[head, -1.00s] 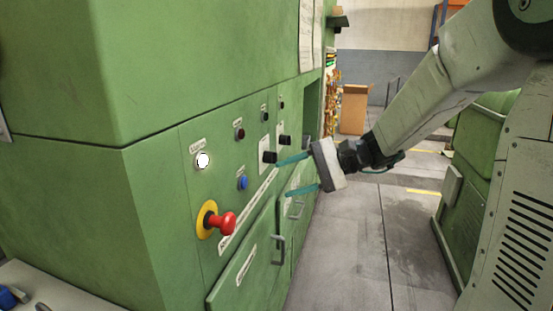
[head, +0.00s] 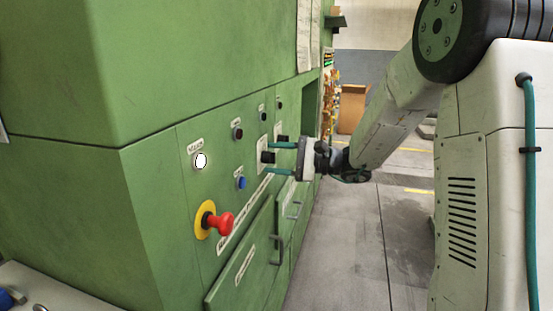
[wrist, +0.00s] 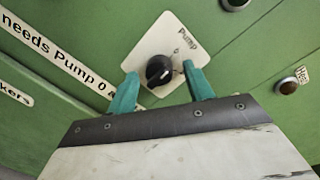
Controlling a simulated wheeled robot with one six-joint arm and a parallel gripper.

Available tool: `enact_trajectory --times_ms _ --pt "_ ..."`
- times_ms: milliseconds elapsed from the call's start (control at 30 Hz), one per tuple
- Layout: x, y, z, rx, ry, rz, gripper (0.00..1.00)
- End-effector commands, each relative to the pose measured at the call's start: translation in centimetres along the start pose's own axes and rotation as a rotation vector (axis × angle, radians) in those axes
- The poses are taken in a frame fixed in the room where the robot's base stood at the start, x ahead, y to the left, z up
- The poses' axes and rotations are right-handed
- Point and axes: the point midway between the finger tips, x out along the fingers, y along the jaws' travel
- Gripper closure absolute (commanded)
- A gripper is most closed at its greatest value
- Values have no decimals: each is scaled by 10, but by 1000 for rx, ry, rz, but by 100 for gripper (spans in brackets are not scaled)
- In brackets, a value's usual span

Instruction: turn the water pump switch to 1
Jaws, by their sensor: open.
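The water pump switch is a black rotary knob (wrist: 159,70) on a white plate (wrist: 150,42) marked "Pump" in the wrist view. In the head view the knob (head: 268,157) sits on the green panel. My gripper (wrist: 160,82) is open, with one teal finger on each side of the knob. Whether the fingers touch it I cannot tell. In the head view my gripper (head: 269,158) reaches the panel from the right, its fingers above and below the knob. A "0" mark shows on the plate; the "1" mark is not readable.
A red emergency button (head: 222,223) on a yellow ring sticks out of the panel to the left. A blue button (head: 241,183) and a lit white button (head: 200,160) are nearby. A second black knob (wrist: 235,3) is above right in the wrist view. Drawer handles (head: 278,250) protrude below.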

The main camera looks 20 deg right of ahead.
Motion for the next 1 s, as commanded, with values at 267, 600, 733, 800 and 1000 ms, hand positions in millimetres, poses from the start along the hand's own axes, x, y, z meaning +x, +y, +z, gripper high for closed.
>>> enact_trajectory --times_ms 267,600,733,800,1000 --pt "2 0 0 0 0 1 51" --pt "1 0 0 3 0 0 92" --pt "1 0 0 24 -1 -1 92" --pt "1 0 0 45 -2 -3 92" --pt "1 0 -1 160 -7 -12 92"
